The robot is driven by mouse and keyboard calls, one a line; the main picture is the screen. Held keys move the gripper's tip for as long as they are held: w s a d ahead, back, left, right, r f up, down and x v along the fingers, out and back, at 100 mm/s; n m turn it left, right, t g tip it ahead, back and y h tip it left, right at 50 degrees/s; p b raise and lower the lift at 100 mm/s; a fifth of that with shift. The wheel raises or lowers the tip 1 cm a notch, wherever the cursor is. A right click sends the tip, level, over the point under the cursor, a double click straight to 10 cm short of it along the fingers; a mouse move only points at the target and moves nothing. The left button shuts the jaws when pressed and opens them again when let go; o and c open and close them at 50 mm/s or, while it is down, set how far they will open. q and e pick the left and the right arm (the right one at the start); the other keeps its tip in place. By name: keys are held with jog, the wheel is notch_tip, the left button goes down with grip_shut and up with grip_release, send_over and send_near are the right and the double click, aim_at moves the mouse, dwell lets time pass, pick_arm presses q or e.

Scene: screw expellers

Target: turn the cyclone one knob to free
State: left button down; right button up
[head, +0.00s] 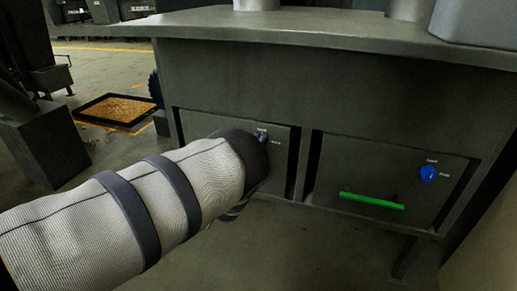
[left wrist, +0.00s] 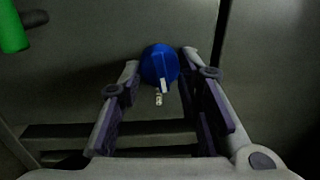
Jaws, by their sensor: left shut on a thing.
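The blue round knob (left wrist: 158,64) shows between the fingertips of my left gripper (left wrist: 161,60) in the left wrist view, with a finger on each side of it. The gripper is shut on it. A pale mark on the knob points down in that view, towards a small white label (left wrist: 159,99) too small to read. In the head view my left arm reaches to the left panel (head: 287,150) of the grey machine and hides most of that panel, the gripper and its knob. My right gripper is not in view.
The right panel (head: 340,170) carries another blue knob (head: 428,174) and a green bar handle (head: 372,201). A green handle (left wrist: 12,30) also shows in the left wrist view. A shallow tray of brown material (head: 116,110) lies on the floor at left. The machine's top (head: 330,32) overhangs the panels.

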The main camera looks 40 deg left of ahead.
pick_arm(q)
jog(key=shift+m, duration=1.2)
jog(key=shift+a, duration=0.1)
jog(key=c, duration=1.2)
grip_release()
jog(key=v, duration=1.2)
